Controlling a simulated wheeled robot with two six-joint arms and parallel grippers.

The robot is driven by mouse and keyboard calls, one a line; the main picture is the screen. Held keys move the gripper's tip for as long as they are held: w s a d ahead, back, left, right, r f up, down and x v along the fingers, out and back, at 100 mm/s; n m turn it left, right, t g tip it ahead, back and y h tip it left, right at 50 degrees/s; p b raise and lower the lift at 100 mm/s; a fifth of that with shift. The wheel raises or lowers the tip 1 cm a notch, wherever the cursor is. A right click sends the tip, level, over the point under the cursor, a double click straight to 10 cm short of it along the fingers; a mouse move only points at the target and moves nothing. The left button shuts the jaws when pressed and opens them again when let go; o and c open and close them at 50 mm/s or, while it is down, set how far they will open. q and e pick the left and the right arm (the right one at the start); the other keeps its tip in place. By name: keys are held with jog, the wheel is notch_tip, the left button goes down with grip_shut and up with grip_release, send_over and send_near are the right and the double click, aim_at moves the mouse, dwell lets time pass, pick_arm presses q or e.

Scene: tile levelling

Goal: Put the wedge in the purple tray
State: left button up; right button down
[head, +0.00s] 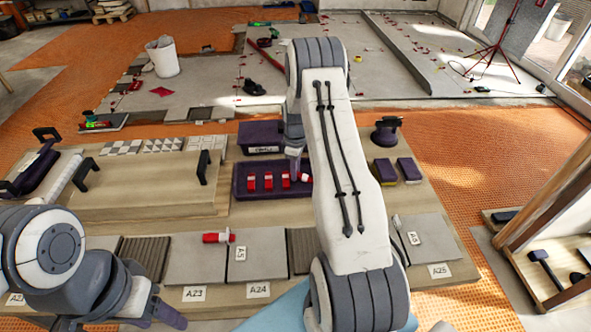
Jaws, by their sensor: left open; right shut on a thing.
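The purple tray (240,191) lies near the middle of the bench with several red wedges (268,181) in a row in it. My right gripper (296,174) reaches down over the tray's right part, partly hidden by my own arm. It is shut on a red wedge (306,178), which shows beside its fingers at tray level; I cannot tell whether it touches the tray. Another red piece (217,237) sits at the joint between grey tiles in front. My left gripper (160,314) is open and low at the bottom left, over the bench's front edge.
A dark purple labelled box (259,137) stands behind the tray. Two dark blocks with yellow bases (397,171) and a suction cup (386,131) are on the right. A wooden board with black handles (140,187) fills the left. Grey tiles (195,262) line the front.

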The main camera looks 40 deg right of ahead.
jog(key=shift+f, duration=0.2)
jog(key=c, duration=0.7)
grip_release()
jog(key=shift+r, duration=0.15)
notch_tip(320, 180, up, 12)
jog(key=shift+b, duration=0.6)
